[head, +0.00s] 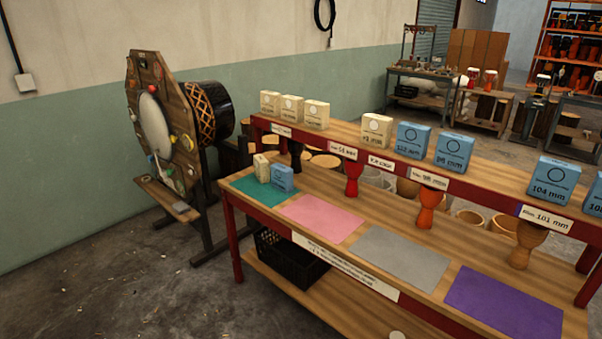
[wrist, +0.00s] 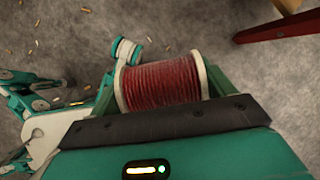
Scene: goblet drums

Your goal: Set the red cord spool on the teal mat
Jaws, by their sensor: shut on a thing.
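The red cord spool (wrist: 160,84) shows in the wrist view, with dark red cord wound between two pale flanges. My gripper (wrist: 158,92) is shut on it, with a green finger at each side of the spool. Bare concrete floor lies below it in that view. The head view shows neither my gripper nor the spool. The teal mat (head: 240,187) lies at the left end of the wooden bench in the head view. A cream box (head: 262,168) and a blue box (head: 282,178) stand on its back right part.
Pink (head: 322,217), grey (head: 402,258) and purple (head: 503,305) mats lie clear along the bench. A raised shelf (head: 345,133) behind them carries cream and blue boxes. A wooden drum stand (head: 165,130) is left of the bench. A red bench leg (wrist: 285,28) shows top right in the wrist view.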

